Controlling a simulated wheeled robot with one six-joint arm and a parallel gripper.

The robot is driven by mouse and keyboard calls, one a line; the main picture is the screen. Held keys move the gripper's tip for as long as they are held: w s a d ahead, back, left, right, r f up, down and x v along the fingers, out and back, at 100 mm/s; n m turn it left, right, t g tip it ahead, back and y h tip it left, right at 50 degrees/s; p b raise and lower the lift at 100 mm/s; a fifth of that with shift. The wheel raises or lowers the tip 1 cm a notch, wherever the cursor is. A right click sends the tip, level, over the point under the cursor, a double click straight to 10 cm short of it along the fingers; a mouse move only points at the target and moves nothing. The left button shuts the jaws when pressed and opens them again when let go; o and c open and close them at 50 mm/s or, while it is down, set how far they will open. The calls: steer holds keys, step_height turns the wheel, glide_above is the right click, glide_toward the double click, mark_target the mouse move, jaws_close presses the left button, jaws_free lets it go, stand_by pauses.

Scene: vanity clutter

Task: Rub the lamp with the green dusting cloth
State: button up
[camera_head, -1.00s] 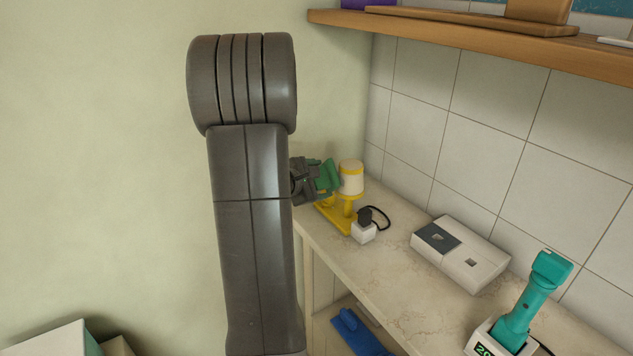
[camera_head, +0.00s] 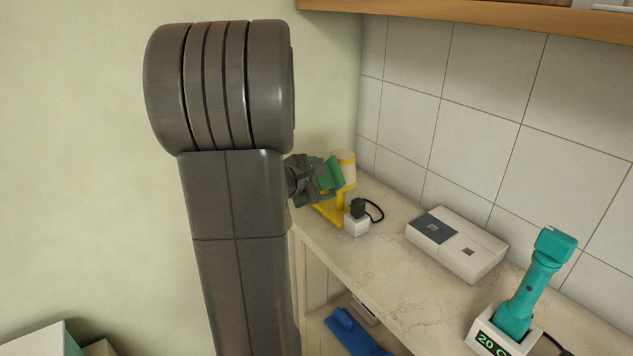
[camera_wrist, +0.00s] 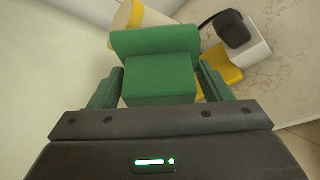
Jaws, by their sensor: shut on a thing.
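The lamp (camera_head: 347,163) has a cream shade with yellow bands and a yellow stem and base. It stands at the far left end of the counter. In the wrist view its shade (camera_wrist: 122,20) shows at the top, partly hidden behind the cloth. My gripper (camera_head: 318,182) is shut on the green dusting cloth (camera_head: 333,176), which looks like a thick block with a rolled top. In the wrist view the cloth (camera_wrist: 158,70) sits between the two fingers, in front of the lamp. The cloth overlaps the shade in view; I cannot tell if they touch.
A white socket block with a black plug (camera_head: 357,216) and cord stands right beside the lamp base. A white-and-grey box (camera_head: 458,243) and a teal handheld device (camera_head: 530,285) in its dock stand farther right. A wooden shelf (camera_head: 480,18) hangs above. A blue item (camera_head: 352,334) lies below the counter.

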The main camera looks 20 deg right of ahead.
steer(key=shift+s+d, duration=0.2)
steer(key=shift+s, duration=0.25)
steer(key=shift+f+b, duration=0.1)
steer(key=shift+b, duration=0.3)
steer(key=w+a+b, duration=0.1)
steer(key=w+a, duration=0.1)
steer(key=w, duration=0.3)
steer(key=shift+w, duration=0.35)
steer(key=shift+s+a+r, duration=0.15)
steer(key=shift+s+a, duration=0.2)
steer(key=shift+a, duration=0.55)
steer(key=shift+s+a+r, duration=0.15)
steer(key=shift+s+a, duration=0.2)
steer(key=shift+a, duration=0.6)
steer(key=shift+s+a+r, duration=0.15)
steer(key=shift+s+a, duration=0.2)
steer(key=shift+a, duration=0.55)
